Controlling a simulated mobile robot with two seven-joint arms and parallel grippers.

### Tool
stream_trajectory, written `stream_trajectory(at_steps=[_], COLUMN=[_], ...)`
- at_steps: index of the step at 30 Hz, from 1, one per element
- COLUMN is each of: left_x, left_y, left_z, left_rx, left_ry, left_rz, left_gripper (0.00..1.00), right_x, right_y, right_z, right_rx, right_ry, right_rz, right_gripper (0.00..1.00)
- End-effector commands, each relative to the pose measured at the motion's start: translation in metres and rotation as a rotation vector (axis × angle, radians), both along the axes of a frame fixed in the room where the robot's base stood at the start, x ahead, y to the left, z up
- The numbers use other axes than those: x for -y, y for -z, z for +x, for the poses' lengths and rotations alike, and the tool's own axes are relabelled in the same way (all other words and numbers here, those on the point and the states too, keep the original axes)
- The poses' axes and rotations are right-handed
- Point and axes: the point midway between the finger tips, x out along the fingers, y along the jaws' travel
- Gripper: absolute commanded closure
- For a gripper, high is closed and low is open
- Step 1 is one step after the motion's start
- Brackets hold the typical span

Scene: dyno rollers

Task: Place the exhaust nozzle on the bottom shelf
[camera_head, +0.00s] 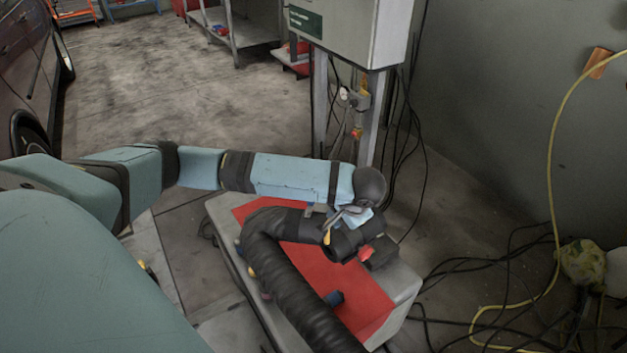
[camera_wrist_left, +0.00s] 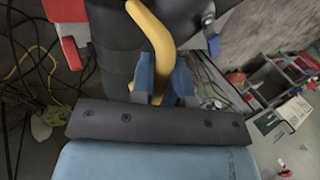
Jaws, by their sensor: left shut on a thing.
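The exhaust nozzle (camera_head: 352,240) is the black end of a thick ribbed hose (camera_head: 285,282), with a red part at its tip. It is over the red top of a low grey block (camera_head: 398,290); I cannot tell whether it touches. My left gripper (camera_head: 338,220) reaches it from above and is shut on its yellow handle. In the left wrist view the blue fingers of the gripper (camera_wrist_left: 166,78) close around the curved yellow handle (camera_wrist_left: 158,42), beside the black nozzle body (camera_wrist_left: 115,45). My right gripper is not in view.
A grey cabinet on legs (camera_head: 350,30) stands just behind the block, with cables hanging below. A grey shelf unit (camera_head: 245,35) stands farther back. Black cables and a yellow hose (camera_head: 552,180) lie at the right. A car (camera_head: 25,60) is at the left; open floor lies between.

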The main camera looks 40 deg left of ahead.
Motion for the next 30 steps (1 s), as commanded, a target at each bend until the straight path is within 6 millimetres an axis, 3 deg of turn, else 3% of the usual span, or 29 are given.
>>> stream_trajectory(at_steps=[1,12,19,30], left_x=[-0.006,-0.036,-0.042,-0.036], left_y=[0.014,0.039,0.042,0.041], left_z=[0.005,0.025,0.029,0.031], left_rx=[0.007,0.010,0.011,0.029], left_ry=[0.007,0.073,0.092,0.115], left_rz=[0.005,0.029,0.035,0.062], left_gripper=[1.00,1.00,1.00,1.00], right_x=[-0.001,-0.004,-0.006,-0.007], right_y=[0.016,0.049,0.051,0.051], right_z=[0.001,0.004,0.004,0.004], right_rx=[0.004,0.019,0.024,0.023], right_ry=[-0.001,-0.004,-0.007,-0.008], right_rz=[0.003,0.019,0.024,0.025], right_gripper=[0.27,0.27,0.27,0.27])
